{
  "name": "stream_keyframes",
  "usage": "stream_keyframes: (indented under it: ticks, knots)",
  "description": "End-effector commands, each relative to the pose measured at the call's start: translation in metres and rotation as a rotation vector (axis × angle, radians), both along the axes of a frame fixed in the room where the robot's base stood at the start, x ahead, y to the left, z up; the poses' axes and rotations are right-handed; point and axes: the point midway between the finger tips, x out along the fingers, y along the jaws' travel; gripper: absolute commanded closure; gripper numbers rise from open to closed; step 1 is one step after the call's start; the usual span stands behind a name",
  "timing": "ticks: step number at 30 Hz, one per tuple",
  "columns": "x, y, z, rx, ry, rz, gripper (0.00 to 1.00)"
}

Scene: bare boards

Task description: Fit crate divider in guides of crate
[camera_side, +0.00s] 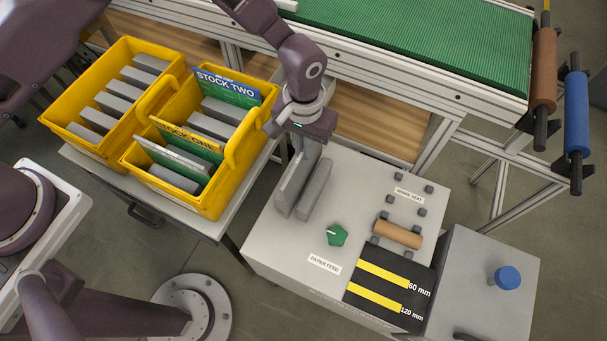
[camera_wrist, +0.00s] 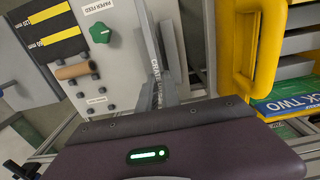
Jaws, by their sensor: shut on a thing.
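My gripper (camera_side: 309,150) points down over the grey cabinet and is shut on a grey panel, which looks like the crate divider. Two grey upright slabs stand close together below it, a left one (camera_side: 291,186) and a right one (camera_side: 316,190). The fingers hide where the divider sits between or against them. In the wrist view, lettering beginning "CRATE" (camera_wrist: 155,72) runs along the narrow strip between the slabs. The yellow crate (camera_side: 238,168) stands to the left, with several grey dividers inside and cards marked STOCK ONE (camera_side: 190,141) and STOCK TWO (camera_side: 227,86).
A second yellow crate (camera_side: 169,63) with grey dividers stands further left. The grey cabinet (camera_side: 275,245) carries a green knob (camera_side: 337,235), a tan roller (camera_side: 397,234) and a black scale plate (camera_side: 375,306). A green conveyor (camera_side: 430,45) runs behind. The crate's raised handles stand near my gripper.

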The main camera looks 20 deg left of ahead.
Motion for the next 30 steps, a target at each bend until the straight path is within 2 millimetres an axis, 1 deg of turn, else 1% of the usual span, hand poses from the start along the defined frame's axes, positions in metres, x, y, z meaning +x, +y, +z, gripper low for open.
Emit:
stream_keyframes:
  ticks: [3,15,19,27,29,30]
  knots:
    - [0.0,0.0,0.013,-0.001,-0.001,0.0,1.0]
    - [0.0,0.0,0.054,-0.001,-0.001,0.0,1.0]
    - [0.0,0.0,0.06,0.0,0.0,0.0,1.0]
    - [0.0,0.0,0.061,0.0,0.0,0.0,1.0]
    - [0.0,0.0,0.068,-0.001,-0.002,0.0,1.0]
    - [0.001,-0.001,0.076,-0.002,-0.004,0.0,1.0]
